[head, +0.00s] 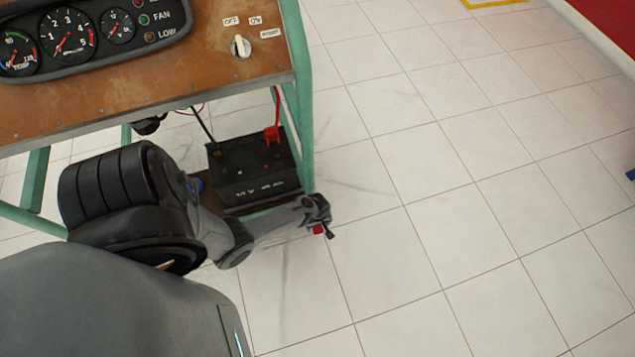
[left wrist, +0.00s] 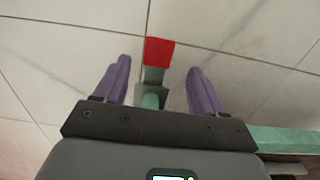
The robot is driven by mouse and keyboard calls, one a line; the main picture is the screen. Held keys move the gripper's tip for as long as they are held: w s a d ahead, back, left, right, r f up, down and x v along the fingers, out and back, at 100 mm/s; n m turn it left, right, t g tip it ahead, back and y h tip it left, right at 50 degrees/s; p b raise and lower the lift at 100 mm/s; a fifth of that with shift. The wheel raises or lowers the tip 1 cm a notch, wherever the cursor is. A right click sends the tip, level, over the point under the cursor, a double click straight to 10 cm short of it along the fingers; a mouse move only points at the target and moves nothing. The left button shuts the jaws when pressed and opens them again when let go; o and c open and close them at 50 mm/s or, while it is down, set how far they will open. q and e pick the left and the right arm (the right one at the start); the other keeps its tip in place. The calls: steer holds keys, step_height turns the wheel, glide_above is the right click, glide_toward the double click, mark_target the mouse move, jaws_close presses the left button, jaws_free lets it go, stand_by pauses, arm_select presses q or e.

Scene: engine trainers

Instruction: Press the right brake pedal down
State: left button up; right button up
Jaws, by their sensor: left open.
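A red pedal (head: 318,230) shows low beside the foot of the green frame, partly hidden by my left gripper (head: 322,227). In the left wrist view the red pedal pad (left wrist: 160,52) sits on a green stem, near the tips of my left gripper's purple fingers (left wrist: 158,66). The fingers stand apart, one on each side of the stem, with gaps visible on both sides. The gripper is open and holds nothing. Whether it touches the pedal from above cannot be told. My right gripper is not in view.
The engine trainer's brown panel (head: 150,95) with gauges and a key switch (head: 240,46) overhangs at upper left. A black battery (head: 255,170) sits behind my left arm, beside the green frame leg (head: 301,100). The tiled floor (head: 450,220) at right is clear.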

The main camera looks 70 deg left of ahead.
mark_target(317, 230)
arm_select(q)
step_height(317, 230, down, 5)
steer(key=b, duration=0.3)
steer(key=shift+w+r, duration=0.15)
steer(key=shift+r, duration=0.05)
steer(key=shift+f, duration=0.4)
steer(key=shift+c, duration=1.1)
jaws_close()
steer(key=shift+s, duration=0.2)
